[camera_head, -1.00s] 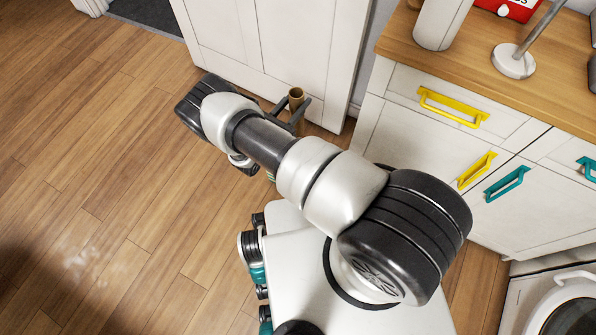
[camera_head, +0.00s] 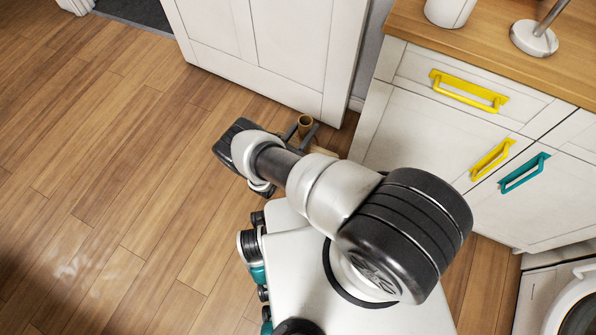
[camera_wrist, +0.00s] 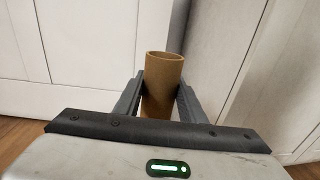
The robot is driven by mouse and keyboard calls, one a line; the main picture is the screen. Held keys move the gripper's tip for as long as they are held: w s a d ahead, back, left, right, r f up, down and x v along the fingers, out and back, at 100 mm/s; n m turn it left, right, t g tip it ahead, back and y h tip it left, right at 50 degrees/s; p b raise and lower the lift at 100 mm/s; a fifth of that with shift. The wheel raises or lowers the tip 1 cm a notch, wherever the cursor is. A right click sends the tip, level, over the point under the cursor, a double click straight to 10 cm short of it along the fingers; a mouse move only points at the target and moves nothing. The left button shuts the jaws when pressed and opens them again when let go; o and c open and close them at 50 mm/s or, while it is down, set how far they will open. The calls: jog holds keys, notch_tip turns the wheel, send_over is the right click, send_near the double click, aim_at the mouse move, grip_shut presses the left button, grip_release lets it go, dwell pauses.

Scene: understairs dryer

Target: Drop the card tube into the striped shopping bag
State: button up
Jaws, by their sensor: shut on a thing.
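The card tube (camera_head: 305,120) is a brown, hollow cylinder, held upright with its open top showing. In the wrist view the card tube (camera_wrist: 162,82) stands between the two dark fingers, with its lower part hidden by my gripper body. My gripper (camera_head: 304,131) is shut on the tube and sits in front of the white panelled door. My gripper also shows in the wrist view (camera_wrist: 160,104), one finger on each side of the tube. I cannot make out the striped shopping bag in either view now.
A small tan patch (camera_head: 322,151) shows beside my gripper; I cannot tell what it is. A white door (camera_head: 270,50) and a white cabinet (camera_head: 430,135) with yellow and teal handles stand close by. The wooden floor (camera_head: 120,150) at left is clear.

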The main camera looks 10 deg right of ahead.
jog(key=shift+f+b, duration=0.3)
jog(key=shift+f, duration=0.5)
jog(key=o, duration=1.4)
jog(key=shift+c, duration=0.2)
jog(key=shift+r, duration=0.1)
notch_tip(320, 180, up, 10)
jog(key=p, duration=0.4)
